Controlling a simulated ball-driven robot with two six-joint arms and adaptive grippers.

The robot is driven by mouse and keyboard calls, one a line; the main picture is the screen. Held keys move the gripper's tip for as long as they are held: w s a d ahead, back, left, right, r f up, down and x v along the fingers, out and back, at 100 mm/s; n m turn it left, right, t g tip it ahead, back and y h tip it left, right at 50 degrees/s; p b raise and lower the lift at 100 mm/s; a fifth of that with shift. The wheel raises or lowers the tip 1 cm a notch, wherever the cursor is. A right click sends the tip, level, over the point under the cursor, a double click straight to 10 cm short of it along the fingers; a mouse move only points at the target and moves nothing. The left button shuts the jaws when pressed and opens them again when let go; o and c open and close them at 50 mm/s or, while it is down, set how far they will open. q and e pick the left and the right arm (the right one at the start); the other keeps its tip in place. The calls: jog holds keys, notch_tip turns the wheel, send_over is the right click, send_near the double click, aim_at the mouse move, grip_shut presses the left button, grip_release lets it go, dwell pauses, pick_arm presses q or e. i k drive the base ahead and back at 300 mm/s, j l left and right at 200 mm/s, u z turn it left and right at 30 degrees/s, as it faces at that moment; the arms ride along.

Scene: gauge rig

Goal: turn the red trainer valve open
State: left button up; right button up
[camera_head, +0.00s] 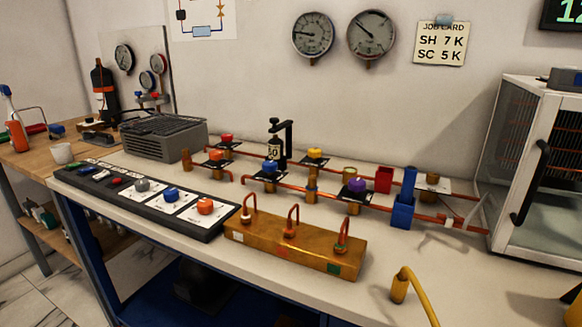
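Several red or orange-red valve-like parts show in the head view, and I cannot tell for certain which is the trainer valve. A red knob (226,139) tops a fitting at the back left of the copper pipework. An orange-red knob (216,155) sits just in front of it. Another orange-red knob (205,206) sits on a white card at the right end of the black board (150,202), beside a blue knob (171,194) and a grey knob (142,185). Whether any is open or shut is unclear. Neither gripper is in view.
A brass block (262,246) with copper loops stands in front of the pipework. Blue (403,205) and red (384,180) holders stand right of it. A glass-fronted cabinet (550,170) fills the right. A yellow hose (418,290) rises front right. Bare bench lies before the cabinet.

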aim_at(227, 138)
jog(key=i+j+z, duration=0.1)
jog(key=j, duration=0.25)
jog(key=i+j, duration=0.15)
jog(key=j, duration=0.15)
jog(key=i+j+z, duration=0.15)
jog(key=j, duration=0.2)
jog(key=i+j+z, duration=0.1)
jog(key=j, duration=0.25)
jog(key=i+j, duration=0.1)
jog(key=j, duration=0.3)
jog(key=l+z, duration=0.05)
